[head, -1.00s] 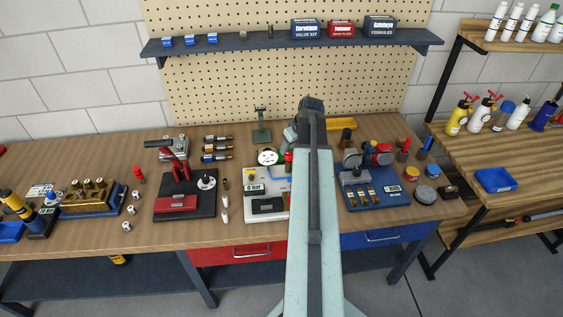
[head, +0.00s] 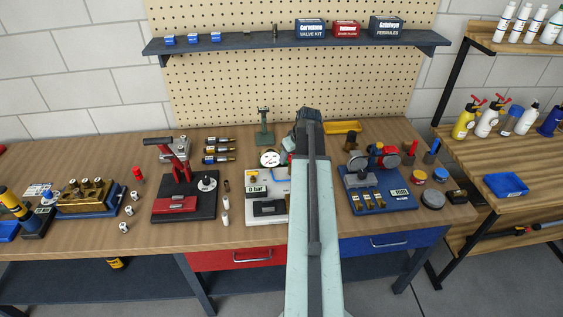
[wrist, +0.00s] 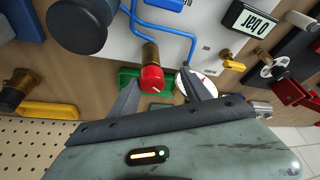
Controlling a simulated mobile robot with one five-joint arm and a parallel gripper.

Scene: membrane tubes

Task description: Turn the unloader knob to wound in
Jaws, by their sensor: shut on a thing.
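The red unloader knob (wrist: 152,79), with a white mark on its face, sits on a brass stem (wrist: 150,54) in the wrist view. My gripper (wrist: 162,90) has its two dark fingers on either side of the knob and is shut on it. In the head view my own arm hides the gripper and most of the knob. Blue tubing (wrist: 186,38) runs over the white rig plate (wrist: 212,42) beside the stem. The rig's display (wrist: 257,20) reads 0 bar and also shows in the head view (head: 257,188).
A round white gauge (head: 269,158) stands close to the knob. A red press (head: 178,180) stands left, a blue rig (head: 385,203) right. A pegboard (head: 290,85) rises behind.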

